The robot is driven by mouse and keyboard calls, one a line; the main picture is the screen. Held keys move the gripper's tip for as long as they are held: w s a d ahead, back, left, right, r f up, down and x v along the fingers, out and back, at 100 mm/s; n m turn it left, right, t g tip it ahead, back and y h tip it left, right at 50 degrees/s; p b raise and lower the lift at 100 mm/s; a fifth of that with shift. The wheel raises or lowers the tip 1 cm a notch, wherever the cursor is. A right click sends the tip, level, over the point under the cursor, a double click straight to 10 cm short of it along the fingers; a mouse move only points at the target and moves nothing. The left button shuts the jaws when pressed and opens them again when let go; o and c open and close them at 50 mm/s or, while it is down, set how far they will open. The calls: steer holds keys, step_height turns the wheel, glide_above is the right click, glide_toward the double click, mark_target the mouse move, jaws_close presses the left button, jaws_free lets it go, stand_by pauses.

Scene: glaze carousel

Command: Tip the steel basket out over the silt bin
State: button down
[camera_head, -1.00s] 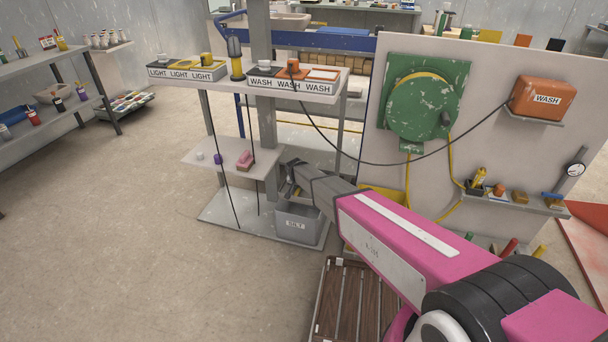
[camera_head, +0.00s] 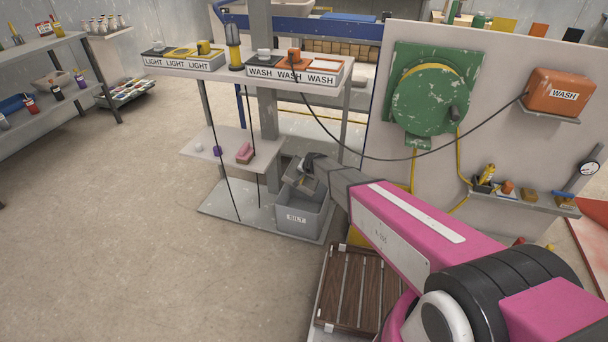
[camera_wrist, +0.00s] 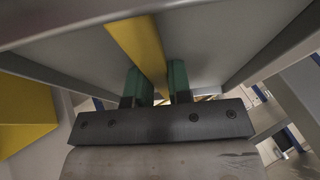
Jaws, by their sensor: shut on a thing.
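The silt bin (camera_head: 296,218), an open grey box marked SILT, stands on the low base plate under the wash bench. The steel basket (camera_head: 305,183) is a small grey piece at the end of my arm, tilted over the bin's open top. My gripper (camera_head: 309,163) is shut on it. In the wrist view the green fingertips of my gripper (camera_wrist: 157,82) stand either side of a yellow strip, with broad grey surfaces around them. The basket's contents and the inside of the bin are hidden.
The wash bench (camera_head: 296,89) stands above with a light shelf (camera_head: 215,148) below it. A dark cable hangs from the bench to the orange WASH box (camera_head: 559,93). A slatted wooden rack (camera_head: 355,290) lies in front. The floor at left is clear.

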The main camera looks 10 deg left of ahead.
steer(key=shift+d+m+y, duration=0.25)
steer(key=shift+m+y, duration=0.05)
steer(key=shift+y, duration=0.5)
steer(key=shift+d+f+m+t+y, duration=0.15)
steer(key=shift+m+t+y, duration=0.1)
steer(key=shift+y, duration=0.65)
steer(key=shift+f+m+t+y, duration=0.15)
steer(key=shift+t+y, duration=0.1)
steer(key=shift+y, duration=0.65)
steer(key=shift+d+f+m+t+y, duration=0.15)
steer(key=shift+m+t+y, duration=0.1)
steer(key=shift+y, duration=0.55)
steer(key=shift+f+m+t+y, duration=0.15)
steer(key=shift+m+y, duration=0.1)
steer(key=shift+y, duration=0.55)
steer(key=shift+m+t+y, duration=0.4)
steer(key=shift+t+y, duration=0.1)
steer(key=shift+y, duration=0.7)
